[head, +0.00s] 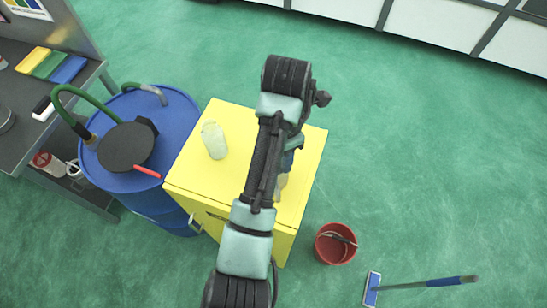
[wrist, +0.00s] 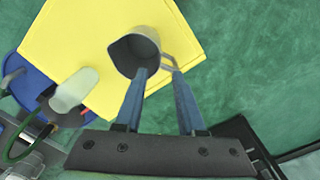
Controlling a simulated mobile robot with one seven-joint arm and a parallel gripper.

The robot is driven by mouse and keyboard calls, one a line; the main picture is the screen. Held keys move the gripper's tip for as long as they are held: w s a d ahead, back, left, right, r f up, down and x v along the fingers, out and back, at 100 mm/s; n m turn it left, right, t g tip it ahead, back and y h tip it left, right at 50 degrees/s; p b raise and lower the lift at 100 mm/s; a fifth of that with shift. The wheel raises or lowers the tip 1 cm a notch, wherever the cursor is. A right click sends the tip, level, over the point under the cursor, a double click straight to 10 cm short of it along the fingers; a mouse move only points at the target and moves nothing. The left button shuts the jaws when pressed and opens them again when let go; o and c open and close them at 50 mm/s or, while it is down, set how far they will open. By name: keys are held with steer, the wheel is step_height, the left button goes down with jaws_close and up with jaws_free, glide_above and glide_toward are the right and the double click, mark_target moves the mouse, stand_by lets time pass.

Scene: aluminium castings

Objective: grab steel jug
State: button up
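The steel jug (wrist: 133,52) stands on the yellow cabinet top (wrist: 70,50) in the wrist view, its dark open mouth facing the camera and its handle (wrist: 168,62) on the right. My gripper (wrist: 159,71) is open above it. The left fingertip overlaps the jug's mouth and the right fingertip overlaps the handle's end. I cannot tell whether either finger touches the jug. In the head view my arm hides most of the jug, and a pale grey part (head: 281,186) shows beside the arm.
A pale translucent bottle (head: 214,141) stands on the cabinet, left of my arm. A blue drum (head: 175,110) with a hose is left of the cabinet. A red bucket (head: 336,244) and a blue brush (head: 372,288) are on the green floor, which is otherwise clear at right.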

step_height(320, 180, down, 13)
steer(key=b, duration=0.5)
steer(key=shift+w+d, duration=0.1)
steer(key=shift+d, duration=0.05)
jaws_close()
steer(key=shift+r, duration=0.1)
stand_by(1.4)
